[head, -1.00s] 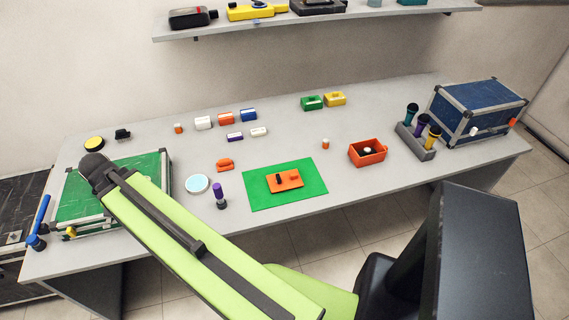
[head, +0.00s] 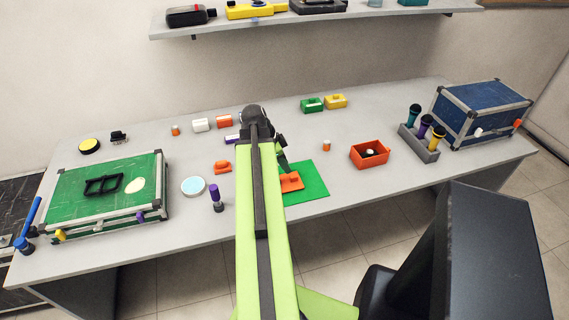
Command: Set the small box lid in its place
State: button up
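A flat orange piece (head: 291,183), which looks like the small box lid, lies on the green mat (head: 313,182) and is partly hidden behind my arm. The open orange box (head: 369,154) stands to the right of the mat with a small pale thing inside. My gripper (head: 284,165) points down beside my arm, at the upper edge of the orange piece. It is dark and small here. I cannot tell whether its fingers are open or shut, or whether they touch the piece.
A grey holder (head: 418,143) with several coloured handles and a blue case (head: 482,113) stand at the right. A green case (head: 105,196) with a black frame on it lies at the left. Small blocks line the back. The table right of the mat is mostly clear.

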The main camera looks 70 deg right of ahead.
aim_at(293, 176)
jog(key=b+x, duration=0.7)
jog(key=x, duration=0.1)
jog(key=shift+w, duration=0.1)
jog(key=shift+r, duration=0.2)
jog(key=shift+c, duration=0.6)
grip_shut()
notch_tip(293, 176, up, 4)
jog(key=p, duration=0.4)
jog(key=shift+r+p, duration=0.15)
jog(key=shift+p, duration=0.15)
jog(key=shift+f, duration=0.2)
